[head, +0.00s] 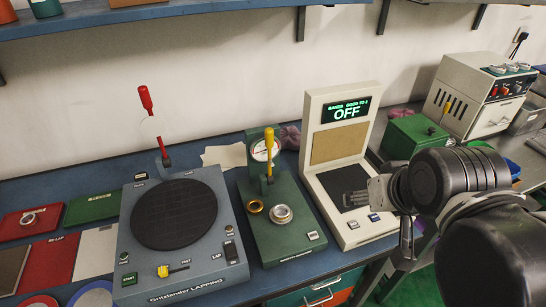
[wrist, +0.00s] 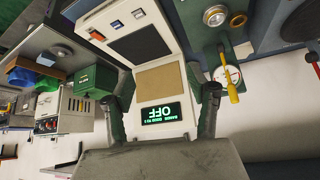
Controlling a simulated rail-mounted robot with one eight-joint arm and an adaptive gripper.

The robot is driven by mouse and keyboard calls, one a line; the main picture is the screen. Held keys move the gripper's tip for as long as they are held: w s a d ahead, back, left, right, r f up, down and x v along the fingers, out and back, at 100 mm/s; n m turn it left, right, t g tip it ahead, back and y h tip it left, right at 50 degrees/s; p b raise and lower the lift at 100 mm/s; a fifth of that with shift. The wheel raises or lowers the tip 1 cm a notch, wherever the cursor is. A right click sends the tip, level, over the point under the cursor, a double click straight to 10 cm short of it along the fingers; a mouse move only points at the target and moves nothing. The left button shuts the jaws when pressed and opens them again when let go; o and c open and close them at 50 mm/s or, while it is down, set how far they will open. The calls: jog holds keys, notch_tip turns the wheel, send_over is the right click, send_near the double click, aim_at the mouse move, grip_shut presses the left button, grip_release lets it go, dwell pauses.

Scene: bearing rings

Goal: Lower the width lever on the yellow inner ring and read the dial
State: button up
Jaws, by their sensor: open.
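The green width gauge (head: 290,240) stands on the blue bench, with a round white dial (head: 262,152) on its post. Its yellow-handled lever (head: 268,143) stands upright before the dial, whose reading is too small to make out. In the wrist view, the lever (wrist: 232,88), dial (wrist: 226,75) and brass ring (wrist: 238,20) show upside down at right. My gripper (head: 357,200) is open and empty, right of the gauge, before the display machine.
The white display machine (head: 309,130) reads OFF, with small print above. The lapping machine (head: 205,255) stands left of the gauge, with a red-handled lever (head: 146,98). Red and green trays lie farther left. A green box (head: 410,135) is behind my arm. A shelf (head: 190,18) runs overhead.

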jog(key=shift+w+a+f, duration=0.15)
jog(key=shift+w+a, duration=0.05)
jog(key=shift+w, duration=0.05)
jog(key=c, duration=0.6)
jog(key=w+a+y, duration=0.1)
jog(key=w+a+f+m+y+b, duration=0.1)
jog(key=shift+w+a+f+g, duration=0.25)
jog(key=shift+w+g, duration=0.05)
grip_shut()
jog(key=w+a+m+t+y+b, duration=0.1)
jog(key=w+a+m+y+b, duration=0.1)
jog(key=w+y, duration=0.4)
jog(key=w+a+m+t+y+b, duration=0.1)
jog(key=w+y+b, duration=0.4)
jog(key=w, duration=0.6)
jog(key=shift+w+a+f+m+y, duration=0.3)
jog(key=shift+a+f+m+y, duration=0.15)
jog(key=shift+a+m+y, duration=0.65)
jog(key=shift+d, duration=0.2)
